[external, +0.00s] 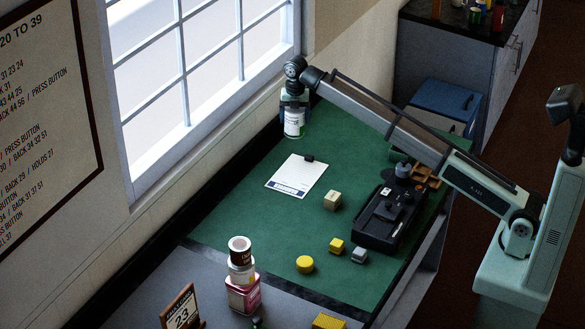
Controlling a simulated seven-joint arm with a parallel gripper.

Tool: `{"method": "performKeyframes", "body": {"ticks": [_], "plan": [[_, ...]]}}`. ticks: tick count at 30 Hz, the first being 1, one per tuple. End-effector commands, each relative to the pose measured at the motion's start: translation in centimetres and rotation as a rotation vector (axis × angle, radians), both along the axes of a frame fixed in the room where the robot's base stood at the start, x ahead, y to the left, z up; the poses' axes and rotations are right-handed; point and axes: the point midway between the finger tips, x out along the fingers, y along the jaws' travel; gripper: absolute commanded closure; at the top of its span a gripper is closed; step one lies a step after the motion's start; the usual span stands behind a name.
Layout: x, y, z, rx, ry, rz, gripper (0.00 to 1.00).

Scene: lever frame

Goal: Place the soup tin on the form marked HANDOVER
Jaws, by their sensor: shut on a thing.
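My gripper (294,103) points down at the far end of the green mat, near the window. It is shut on a white tin with a green band (293,122), taken to be the soup tin. The tin is upright, with its top hidden by the gripper; whether its base touches the mat I cannot tell. A white form on a clipboard (296,174) with a dark clip lies on the mat, nearer the camera than the tin. It carries a blue printed strip whose lettering is too small to read surely. Its face is bare.
A beige block (332,200), yellow cube (337,246), grey cube (359,255) and yellow disc (305,264) lie on the mat. A black device (390,217) stands at the right. A stack of tins (240,262) on a pink box and a calendar (182,308) stand in front.

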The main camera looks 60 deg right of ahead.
Motion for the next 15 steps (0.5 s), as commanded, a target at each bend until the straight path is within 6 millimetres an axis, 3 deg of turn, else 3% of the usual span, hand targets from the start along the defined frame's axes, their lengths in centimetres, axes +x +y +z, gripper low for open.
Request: {"method": "performKeyframes", "body": {"ticks": [1,3,7,9,15], "plan": [[-1.0,2.2,0.1,0.000,-0.004,0.025,0.70],[-2.1,4.6,0.2,0.000,-0.009,0.053,0.70],[-4.5,8.0,0.3,0.000,-0.012,0.097,0.70],[-5.8,9.0,0.2,-0.001,-0.011,0.114,0.70],[-8.1,8.8,-0.3,-0.001,0.000,0.128,0.70]]}}
